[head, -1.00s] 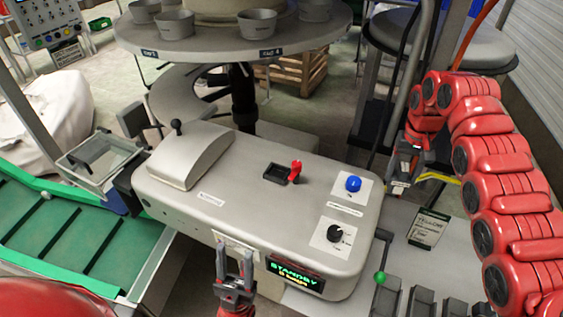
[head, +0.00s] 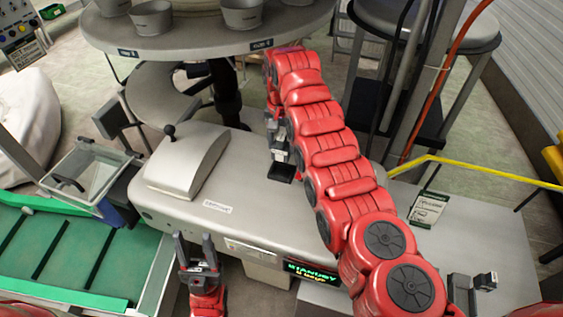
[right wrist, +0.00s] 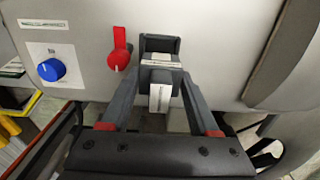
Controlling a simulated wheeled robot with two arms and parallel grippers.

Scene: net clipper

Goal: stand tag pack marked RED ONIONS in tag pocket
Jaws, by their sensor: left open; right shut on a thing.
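The tag pack (right wrist: 160,96), a small grey block with white labels, is between the fingertips of my right gripper (right wrist: 160,78), which is shut on it. Its lettering is too small to read. The tag pocket (right wrist: 160,44) is a dark square recess in the grey console top, just beyond the pack in the right wrist view. In the head view my right gripper (head: 278,138) is just behind the pocket (head: 282,172). I cannot tell how high above the console the pack is. My left gripper (head: 195,243) is open and empty in front of the console.
A red lever (right wrist: 119,55) stands beside the pocket, with a blue button (right wrist: 51,70) further left. In the head view my right arm covers them. A grey hood (head: 187,160) is on the console's left. A round table (head: 205,38) with several metal cups stands behind.

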